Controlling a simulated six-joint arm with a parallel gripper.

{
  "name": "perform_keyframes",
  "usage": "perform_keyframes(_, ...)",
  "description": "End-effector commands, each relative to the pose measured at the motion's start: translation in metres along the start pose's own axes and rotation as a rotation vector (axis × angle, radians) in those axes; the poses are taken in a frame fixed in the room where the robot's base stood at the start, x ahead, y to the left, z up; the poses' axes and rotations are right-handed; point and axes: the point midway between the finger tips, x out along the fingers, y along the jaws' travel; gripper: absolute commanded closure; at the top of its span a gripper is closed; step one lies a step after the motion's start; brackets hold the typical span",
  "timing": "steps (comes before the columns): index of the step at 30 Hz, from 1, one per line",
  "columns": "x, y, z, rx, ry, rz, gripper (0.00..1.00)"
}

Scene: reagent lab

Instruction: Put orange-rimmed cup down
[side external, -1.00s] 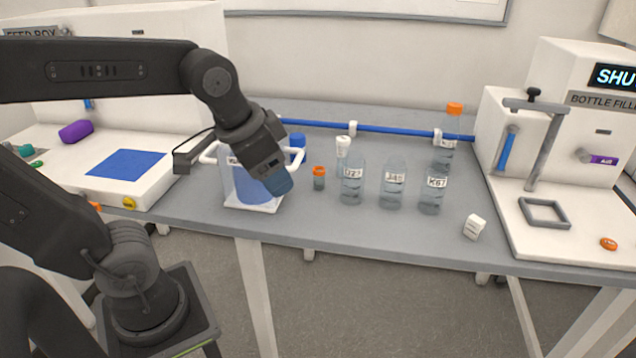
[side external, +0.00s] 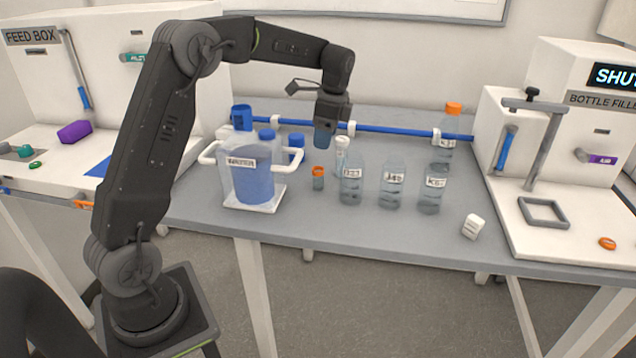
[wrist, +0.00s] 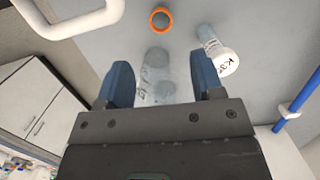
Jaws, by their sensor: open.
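The small orange-rimmed cup (side external: 318,180) stands upright on the grey table, between the blue-filled jug and the clear bottles. In the wrist view it shows from above as an orange ring (wrist: 160,20), beyond the fingertips. My gripper (side external: 324,136) hangs above the table, apart from the cup and higher in the side view. In the wrist view its blue fingers (wrist: 162,75) are spread, and neither holds anything.
Labelled clear bottles (side external: 391,185) stand farther right. The white-handled jug (side external: 240,170) is left. A blue rail (side external: 390,130) runs behind.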

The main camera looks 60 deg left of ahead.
Motion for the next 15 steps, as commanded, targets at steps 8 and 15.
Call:
perform_keyframes(8, 0.053, 0.001, 0.001, -0.003, -0.001, 0.004, 0.39)
perform_keyframes(15, 0.077, 0.001, 0.000, -0.003, 0.001, 0.001, 0.39)
